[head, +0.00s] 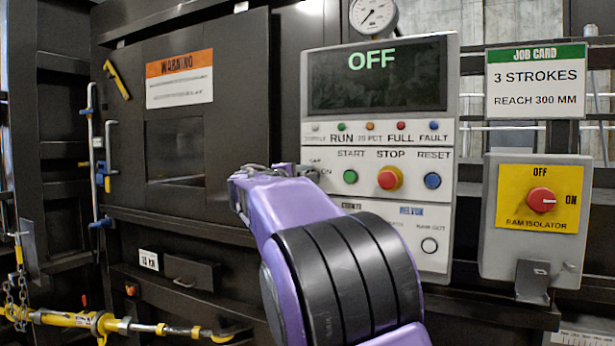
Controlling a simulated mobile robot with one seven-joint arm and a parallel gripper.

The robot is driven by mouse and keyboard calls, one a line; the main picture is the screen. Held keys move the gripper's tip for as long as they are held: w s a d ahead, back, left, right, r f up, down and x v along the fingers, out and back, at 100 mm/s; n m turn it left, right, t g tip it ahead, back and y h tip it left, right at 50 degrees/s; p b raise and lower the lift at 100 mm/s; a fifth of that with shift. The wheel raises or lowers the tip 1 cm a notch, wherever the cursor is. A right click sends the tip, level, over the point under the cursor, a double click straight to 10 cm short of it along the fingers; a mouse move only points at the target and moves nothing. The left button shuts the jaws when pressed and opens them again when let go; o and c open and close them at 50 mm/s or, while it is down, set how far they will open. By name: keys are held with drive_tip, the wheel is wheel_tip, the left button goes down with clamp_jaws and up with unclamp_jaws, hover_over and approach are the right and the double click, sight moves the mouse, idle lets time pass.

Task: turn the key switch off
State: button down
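The grey control panel (452,130) stands in the middle of the head view, and its display (376,75) reads OFF in green. At its left edge, beside the green START button (350,177), a partly covered label (316,165) seems to mark the key switch. The key itself is hidden behind my gripper and arm. My gripper (290,170) is at that left edge, close to the label. Its fingers are small and partly hidden by my purple wrist, so I cannot tell whether they touch or hold the key.
The red STOP button (390,178) and blue RESET button (432,181) are just right of my gripper. The RAM isolator box (500,250) stands further right, its red knob pointing toward ON. A dark door (225,130) fills the left. A yellow ratchet bar (65,319) is at lower left.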

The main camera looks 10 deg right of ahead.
drive_tip(key=shift+n, duration=0.4)
drive_tip(key=shift+c, duration=2.2)
unclamp_jaws()
drive_tip(key=b+v, duration=0.1)
drive_tip(key=v, duration=1.6)
drive_tip(key=shift+s+b, duration=0.2)
drive_tip(key=shift+b, duration=0.15)
drive_tip(key=shift+a, duration=0.1)
